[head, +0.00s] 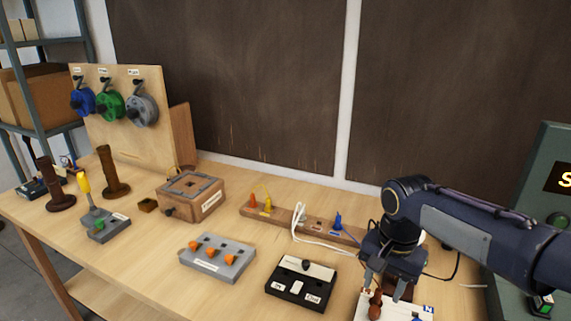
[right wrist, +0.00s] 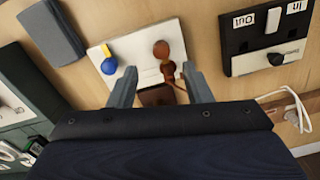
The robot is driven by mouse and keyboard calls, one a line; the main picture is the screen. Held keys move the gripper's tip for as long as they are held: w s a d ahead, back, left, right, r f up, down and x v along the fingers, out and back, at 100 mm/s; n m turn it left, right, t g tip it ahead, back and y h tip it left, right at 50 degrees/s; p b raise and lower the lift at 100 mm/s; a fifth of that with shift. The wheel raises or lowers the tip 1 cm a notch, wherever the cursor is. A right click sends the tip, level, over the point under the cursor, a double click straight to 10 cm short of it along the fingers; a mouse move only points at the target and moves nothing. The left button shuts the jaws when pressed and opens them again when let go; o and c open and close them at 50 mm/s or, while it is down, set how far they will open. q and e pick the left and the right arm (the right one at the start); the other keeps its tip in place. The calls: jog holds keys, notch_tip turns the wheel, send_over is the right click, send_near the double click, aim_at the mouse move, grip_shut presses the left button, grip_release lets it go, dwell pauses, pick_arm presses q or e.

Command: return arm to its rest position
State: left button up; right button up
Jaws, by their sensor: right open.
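My right arm (head: 480,225) comes in from the right in the head view and bends down over the front right of the table. My right gripper (head: 388,283) points down above a white board (head: 361,306). In the right wrist view the gripper (right wrist: 160,84) is open, with its two fingers apart. A reddish-brown knobbed piece (right wrist: 162,54) on the white board (right wrist: 138,36) shows between and beyond the fingers. I cannot tell whether a finger touches it. My left gripper is not in view.
A black-and-white switch box (head: 300,282) and a grey box with orange knobs (head: 217,258) stand left of the gripper. A wooden strip with plugs and white cable (head: 282,214) lies behind. A green-grey console (head: 540,215) stands close on the right.

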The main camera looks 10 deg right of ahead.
jog(key=s+a+f+n+t+y, duration=0.1)
jog(key=s+a+n+t, duration=0.1)
jog(key=s, duration=0.6)
jog(key=s+a+f+n+t+y, duration=0.2)
jog(key=s+n, duration=0.3)
jog(key=s, duration=0.3)
jog(key=shift+s+a+t+y, duration=0.3)
jog(key=shift+s+t, duration=0.1)
jog(key=shift+t, duration=0.3)
